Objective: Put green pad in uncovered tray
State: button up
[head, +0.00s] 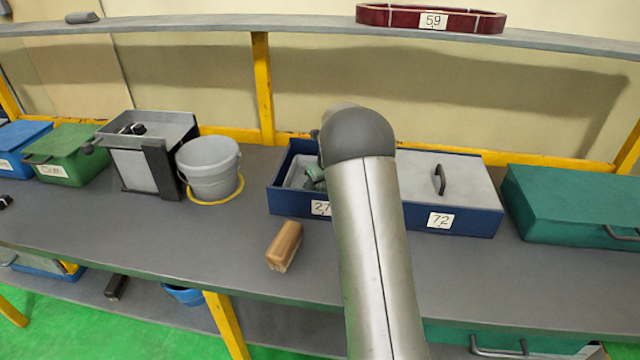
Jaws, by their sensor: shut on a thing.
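The uncovered blue tray (285,203), labelled 27, stands on the bench behind my arm, with its grey inside partly showing. A small green pad (315,174) shows at the tray opening, just left of my arm. My gripper is over this tray and mostly hidden behind my arm; it is shut on the green pad. Whether the pad touches the tray floor cannot be told. The neighbouring blue tray (470,220), labelled 72, is covered by a grey lid (415,178) with a dark handle.
A wooden-brown block (285,246) lies in front of tray 27. A grey bucket (208,168), a grey bin (165,128) and a green box (75,152) stand left. A green case (570,205) stands right. A shelf (200,25) runs above, held by a yellow post (263,90).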

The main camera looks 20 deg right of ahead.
jog(key=o, duration=1.2)
jog(key=shift+f, duration=0.1)
jog(key=a+v, duration=0.1)
jog(key=v, duration=1.1)
jog(key=s+a+r+n+g, duration=0.1)
jog(key=s+a+n, duration=0.5)
jog(key=s+n, duration=0.35)
jog(key=s+a+r+n+g, duration=0.1)
jog(key=s+a+n, duration=0.65)
jog(key=s, duration=0.25)
jog(key=s+a+f+n+g, duration=0.1)
jog(key=s+f+n, duration=0.1)
jog(key=s+n, duration=0.6)
jog(key=s+a+f+n+g+h, duration=0.1)
jog(key=s+a+f+n, duration=0.1)
jog(key=s+n, duration=0.6)
jog(key=s, duration=0.2)
jog(key=shift+s+a+f+n+b, duration=0.25)
jog(key=shift+a+f+n+b, duration=0.05)
jog(key=shift+n+b, duration=0.1)
